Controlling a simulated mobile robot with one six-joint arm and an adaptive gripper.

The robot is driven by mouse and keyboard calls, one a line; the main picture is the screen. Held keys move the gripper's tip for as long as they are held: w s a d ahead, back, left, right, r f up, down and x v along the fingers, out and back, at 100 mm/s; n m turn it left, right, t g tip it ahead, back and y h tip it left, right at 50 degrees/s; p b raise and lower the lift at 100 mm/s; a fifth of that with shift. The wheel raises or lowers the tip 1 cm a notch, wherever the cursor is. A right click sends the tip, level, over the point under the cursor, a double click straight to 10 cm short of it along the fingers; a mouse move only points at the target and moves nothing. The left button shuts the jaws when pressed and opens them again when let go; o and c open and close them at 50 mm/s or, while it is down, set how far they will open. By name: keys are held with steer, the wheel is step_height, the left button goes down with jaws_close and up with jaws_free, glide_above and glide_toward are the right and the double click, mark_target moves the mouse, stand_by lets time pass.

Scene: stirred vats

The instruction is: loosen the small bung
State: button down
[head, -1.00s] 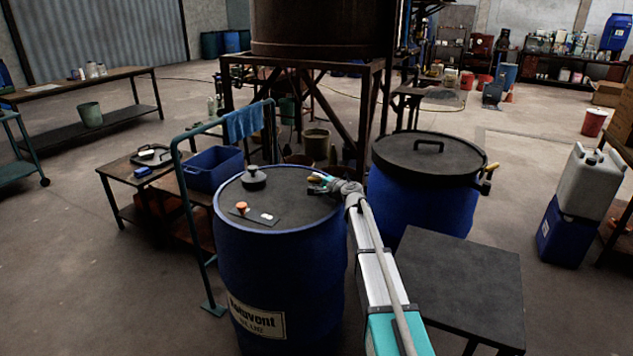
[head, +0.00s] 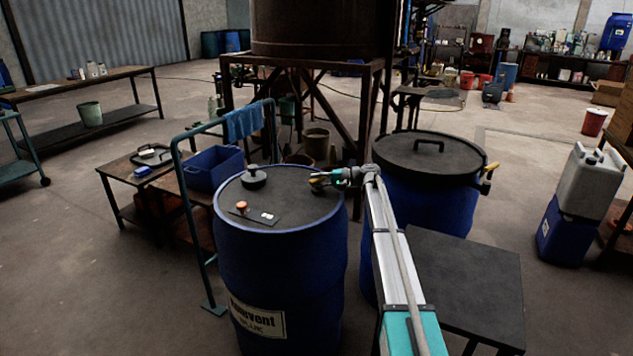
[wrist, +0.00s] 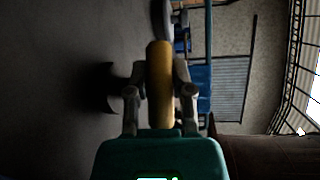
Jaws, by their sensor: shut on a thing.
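My gripper (head: 322,179) is low over the right part of the blue drum's dark lid (head: 295,200) in the head view. It is shut on a yellow handle (wrist: 159,85), which stands between both fingers in the wrist view. A grey part continues from the handle's far end. The handle's small yellow end (head: 316,182) shows at the jaws in the head view. A black round bung (head: 254,177) sits at the lid's back left, apart from my gripper. I cannot make out a small bung near the handle.
A dark plate (head: 256,215) with an orange-topped piece (head: 241,206) lies on the lid's front left. A second blue drum with a dark lid (head: 400,160) stands close on the right. A teal rail (head: 205,262) stands left, a dark table (head: 460,285) front right.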

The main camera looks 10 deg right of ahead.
steer(key=n+g, duration=0.3)
steer(key=g, duration=0.1)
steer(key=shift+w+g, duration=0.15)
steer(key=shift+g, duration=0.15)
steer(key=shift+n+g, duration=0.9)
steer(key=shift+g, duration=0.2)
steer(key=shift+s, duration=0.2)
steer(key=shift+c, duration=2.4)
jaws_free()
steer(key=shift+s+m+t, duration=0.1)
steer(key=shift+m+t, duration=0.4)
steer(key=shift+t, duration=0.2)
